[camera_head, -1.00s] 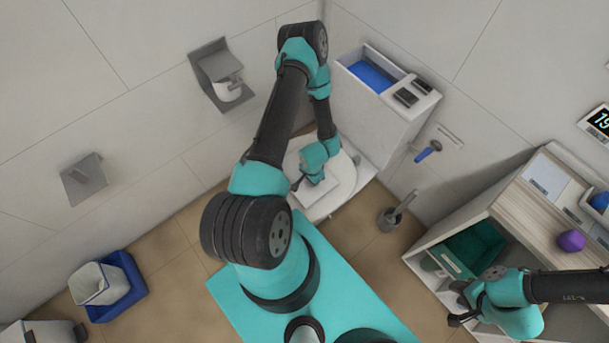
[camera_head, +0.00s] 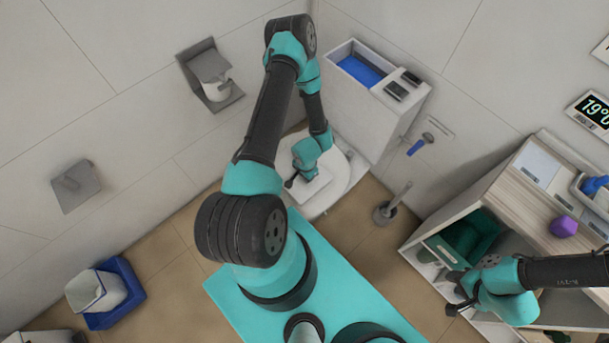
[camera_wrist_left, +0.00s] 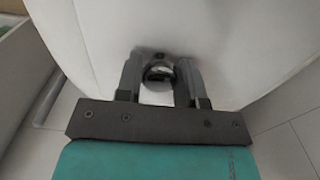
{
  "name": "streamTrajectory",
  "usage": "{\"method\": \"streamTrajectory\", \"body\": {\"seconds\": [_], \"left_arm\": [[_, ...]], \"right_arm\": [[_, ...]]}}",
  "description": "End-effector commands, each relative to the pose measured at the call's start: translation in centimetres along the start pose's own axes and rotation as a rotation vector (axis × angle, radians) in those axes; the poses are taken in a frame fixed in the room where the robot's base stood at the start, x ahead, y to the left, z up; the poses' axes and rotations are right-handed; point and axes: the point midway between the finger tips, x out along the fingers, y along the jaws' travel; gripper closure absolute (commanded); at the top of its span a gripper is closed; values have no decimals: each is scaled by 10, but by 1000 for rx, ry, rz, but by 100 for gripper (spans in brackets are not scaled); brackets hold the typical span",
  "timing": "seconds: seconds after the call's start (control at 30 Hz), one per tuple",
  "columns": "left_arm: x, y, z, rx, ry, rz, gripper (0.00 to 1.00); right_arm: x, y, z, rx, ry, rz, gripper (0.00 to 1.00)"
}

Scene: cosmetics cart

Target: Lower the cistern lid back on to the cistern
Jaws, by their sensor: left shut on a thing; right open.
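The white cistern (camera_head: 352,108) stands against the wall, and its open top shows blue inside. Two dark pads lie on the right part of its top. My left gripper (camera_wrist_left: 160,78) is shut on a round shiny knob (camera_wrist_left: 158,72) on a broad white surface, which I take as the cistern lid (camera_wrist_left: 235,50). In the head view the pale lid (camera_head: 314,189) shows partly under my left wrist, over the white toilet (camera_head: 340,182) and below the cistern's opening. Whether it touches the toilet I cannot tell. My right gripper (camera_head: 454,299) is open beside the shelf unit.
A toilet brush in its holder (camera_head: 385,212) stands right of the toilet. A blue-handled tool (camera_head: 420,144) hangs on the wall. A paper holder (camera_head: 212,82) is on the left wall. The shelf unit (camera_head: 515,200) with a purple object (camera_head: 563,226) fills the right.

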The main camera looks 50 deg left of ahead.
Motion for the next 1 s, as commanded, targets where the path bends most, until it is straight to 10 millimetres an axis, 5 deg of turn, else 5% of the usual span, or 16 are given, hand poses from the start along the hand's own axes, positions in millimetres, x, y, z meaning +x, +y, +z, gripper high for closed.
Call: {"method": "streamTrajectory", "body": {"seconds": [1.0], "left_arm": [[-158, -1, 0, -2, 1, -2, 100]], "right_arm": [[0, 0, 0, 0, 0, 0, 57]]}}
